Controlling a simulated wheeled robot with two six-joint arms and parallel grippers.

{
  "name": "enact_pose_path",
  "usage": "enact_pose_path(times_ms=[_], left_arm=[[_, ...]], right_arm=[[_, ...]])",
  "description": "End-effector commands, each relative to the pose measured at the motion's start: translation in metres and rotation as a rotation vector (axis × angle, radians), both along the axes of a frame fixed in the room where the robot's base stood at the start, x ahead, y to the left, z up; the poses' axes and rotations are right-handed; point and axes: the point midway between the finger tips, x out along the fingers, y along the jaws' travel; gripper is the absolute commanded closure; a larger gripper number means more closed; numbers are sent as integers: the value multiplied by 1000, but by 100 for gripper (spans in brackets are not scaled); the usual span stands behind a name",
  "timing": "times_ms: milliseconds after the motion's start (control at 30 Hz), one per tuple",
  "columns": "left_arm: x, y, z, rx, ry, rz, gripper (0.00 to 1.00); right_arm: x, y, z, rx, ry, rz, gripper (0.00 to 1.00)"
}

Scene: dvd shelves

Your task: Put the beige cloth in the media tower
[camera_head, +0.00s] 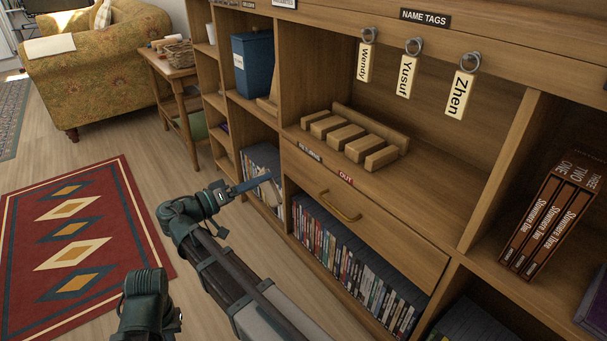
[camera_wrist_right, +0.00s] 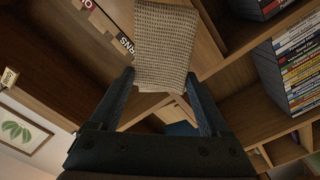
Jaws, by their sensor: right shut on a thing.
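The beige cloth (camera_wrist_right: 166,40), a coarse woven piece, is held between the fingertips of my right gripper (camera_wrist_right: 160,80) in the right wrist view. In the head view, my right gripper (camera_head: 262,183) is in front of a lower cubby of DVDs; the cloth cannot be made out there. The wooden shelving (camera_head: 285,65) fills the middle and right of the head view; I cannot tell which part is the media tower. Only a dark arm part of mine shows at the bottom left; my left gripper is not in view.
A drawer (camera_head: 365,215) marked OUT is above a row of DVDs (camera_head: 345,262). A blue bin (camera_head: 252,62) and wooden blocks (camera_head: 355,138) occupy shelves. Name tags (camera_head: 407,75) hang above. A cream cloth (camera_head: 50,46) lies on the sofa arm. Floor beside the red rug (camera_head: 75,240) is clear.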

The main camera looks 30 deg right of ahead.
Motion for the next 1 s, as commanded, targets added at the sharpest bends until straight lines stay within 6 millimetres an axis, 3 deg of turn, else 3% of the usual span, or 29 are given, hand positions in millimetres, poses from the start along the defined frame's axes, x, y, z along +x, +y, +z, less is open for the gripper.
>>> enact_pose_path(times_ms=[1000], left_arm=[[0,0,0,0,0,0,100]], right_arm=[[-5,79,0,0,0,3,79]])
